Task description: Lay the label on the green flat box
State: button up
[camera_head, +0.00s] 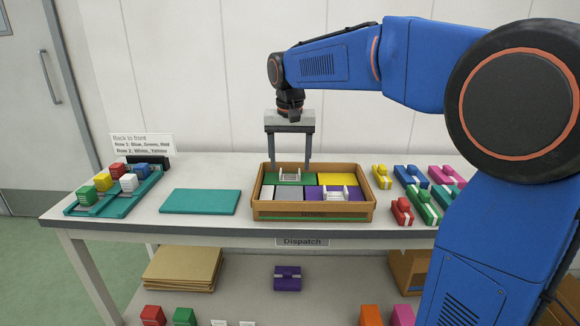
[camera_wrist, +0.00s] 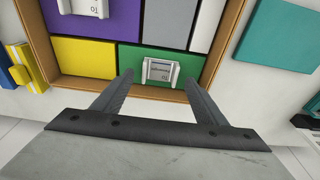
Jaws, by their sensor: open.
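The green flat box (camera_head: 309,181) lies in the back left of an open brown carton (camera_head: 312,211). A white label (camera_head: 290,178) with raised ends rests on its top; the wrist view also shows this label (camera_wrist: 161,71) with small print, on the green surface (camera_wrist: 194,66). My gripper (camera_head: 290,166) is open above the green box. In the wrist view its fingertips (camera_wrist: 158,80) stand apart on either side of the label, with gaps between; nothing is held.
The carton also holds yellow (camera_head: 340,180), purple (camera_head: 350,196), grey and white flat boxes; a similar label (camera_head: 337,193) lies on the purple one. A teal mat (camera_head: 200,201) and a teal tray of small blocks (camera_head: 86,208) are left. Several ribboned boxes stand right.

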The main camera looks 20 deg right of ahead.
aim_at(290, 181)
notch_tip(290, 181, up, 10)
jog(key=s, duration=0.1)
jog(key=shift+s+a, duration=0.2)
jog(key=shift+s, duration=0.05)
jog(key=shift+f, duration=0.1)
